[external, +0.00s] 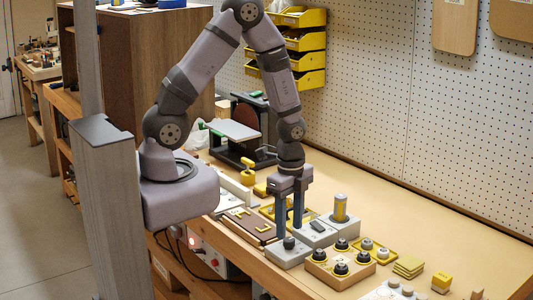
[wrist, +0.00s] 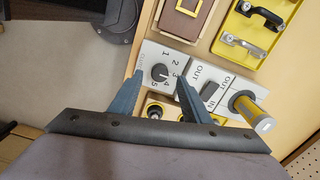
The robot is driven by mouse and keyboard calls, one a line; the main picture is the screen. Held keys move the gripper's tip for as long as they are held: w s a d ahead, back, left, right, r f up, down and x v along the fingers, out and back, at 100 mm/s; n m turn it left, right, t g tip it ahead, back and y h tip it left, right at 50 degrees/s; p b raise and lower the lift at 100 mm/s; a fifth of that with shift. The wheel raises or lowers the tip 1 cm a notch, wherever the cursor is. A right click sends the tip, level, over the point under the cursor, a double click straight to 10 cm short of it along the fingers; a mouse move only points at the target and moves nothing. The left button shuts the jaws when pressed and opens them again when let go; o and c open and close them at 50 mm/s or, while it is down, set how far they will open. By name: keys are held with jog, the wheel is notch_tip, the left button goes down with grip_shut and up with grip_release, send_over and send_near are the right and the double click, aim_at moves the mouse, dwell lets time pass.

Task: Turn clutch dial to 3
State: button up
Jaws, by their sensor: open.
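The clutch dial (wrist: 160,72) is a small dark round knob on a light grey plate (wrist: 147,57) marked "Clutch", with the numbers 1 to 5 around it. A pale mark on the knob points toward the lower right, near 3 and 4; which one is too small to tell. The dial also shows in the external view (external: 289,243), near the bench's front edge. My gripper (wrist: 158,77) is open, pointing down, with one finger on each side of the dial. In the external view my gripper (external: 289,231) is close over the plate; contact is not clear.
Beside the dial are a dark rocker switch (wrist: 210,91) marked OUT and IN and an upright yellow cylinder (external: 340,208). A wooden block with several black knobs (external: 341,264) stands close in front. A brown panel (external: 249,225) lies behind. The bench's right back is clear.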

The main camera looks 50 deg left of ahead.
aim_at(289, 239)
jog(key=shift+r, duration=2.05)
